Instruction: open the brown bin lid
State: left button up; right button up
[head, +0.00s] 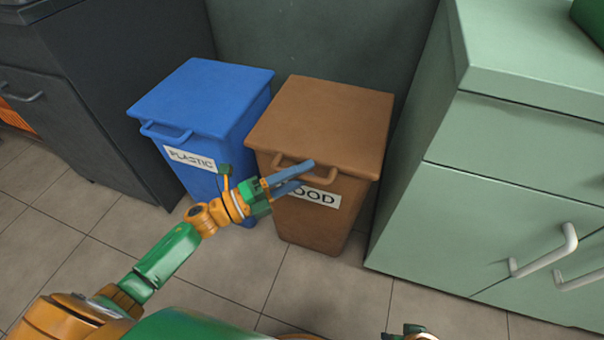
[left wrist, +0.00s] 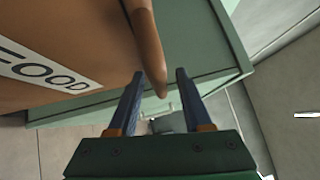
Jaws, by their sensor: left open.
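The brown bin (head: 318,225) stands on the floor with a label reading FOOD, partly covered by my gripper in the head view. Its brown lid (head: 325,115) is shut, and a loop handle (head: 332,180) sticks out from the lid's front edge. My left gripper (head: 306,173) is open at the handle, its blue-grey fingers pointing right across the bin's front. In the left wrist view, a handle bar (left wrist: 148,45) shows between the two fingers, with gaps beside it. I cannot tell whether either finger touches it. A small part of my right arm shows at the bottom edge; its fingers are hidden.
A blue bin (head: 205,95) labelled PLASTIC stands close on the left, lid shut. A green cabinet (head: 500,200) with pale handles stands close on the right. A dark cabinet (head: 100,90) is at the far left. The tiled floor (head: 235,265) in front is free.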

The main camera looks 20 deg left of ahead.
pick_arm(q)
grip_shut()
dwell(1.3)
